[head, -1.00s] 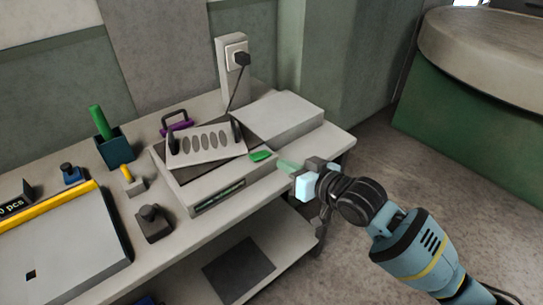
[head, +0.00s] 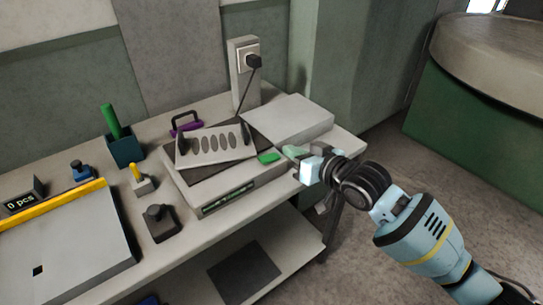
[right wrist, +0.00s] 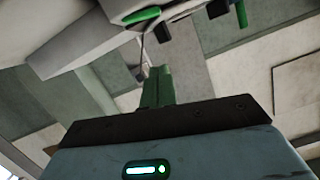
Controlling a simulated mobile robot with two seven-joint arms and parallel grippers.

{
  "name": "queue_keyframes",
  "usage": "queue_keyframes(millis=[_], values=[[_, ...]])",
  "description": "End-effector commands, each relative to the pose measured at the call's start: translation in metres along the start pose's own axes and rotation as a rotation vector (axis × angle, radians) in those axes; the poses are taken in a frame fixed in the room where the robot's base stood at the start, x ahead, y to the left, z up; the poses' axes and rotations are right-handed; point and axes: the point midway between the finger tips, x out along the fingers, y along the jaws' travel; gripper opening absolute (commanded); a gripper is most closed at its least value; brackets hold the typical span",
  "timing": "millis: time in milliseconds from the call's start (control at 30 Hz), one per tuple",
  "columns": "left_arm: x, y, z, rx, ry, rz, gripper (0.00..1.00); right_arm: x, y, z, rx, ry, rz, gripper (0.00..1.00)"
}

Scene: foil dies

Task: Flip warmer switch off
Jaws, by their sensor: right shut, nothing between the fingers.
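The warmer (head: 217,202) is a low grey box with a dark top plate and a small display on its front. Its green switch (head: 268,157) sits at the right end of the top; it also shows at the top of the right wrist view (right wrist: 142,15). A pale plate with a row of oval slots (head: 212,145) rests on the dark top. My right gripper (head: 289,152) is shut and empty, its green fingertips just right of the switch with a small gap apparent. The shut fingers also show in the right wrist view (right wrist: 157,86). My left gripper is out of view.
A flat grey box (head: 290,117) lies behind the gripper, by a wall socket with a plugged cord (head: 253,61). A teal cup with a green stick (head: 125,149), a yellow-topped block (head: 140,181) and a dark knob block (head: 160,222) stand left. The table's right edge is close.

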Motion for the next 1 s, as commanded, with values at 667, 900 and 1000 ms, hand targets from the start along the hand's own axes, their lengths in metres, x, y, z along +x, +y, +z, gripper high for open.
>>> queue_keyframes(millis=[667, 900, 1000], values=[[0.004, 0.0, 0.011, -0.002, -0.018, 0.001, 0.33, 0.08, 0.0, 0.028, 0.001, 0.0, 0.0, 0.0], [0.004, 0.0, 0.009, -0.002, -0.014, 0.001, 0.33, 0.082, 0.0, 0.039, 0.0, 0.0, 0.0, 0.0], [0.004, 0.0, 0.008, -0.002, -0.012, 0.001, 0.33, 0.083, 0.0, 0.039, 0.0, 0.001, 0.0, 0.0]])
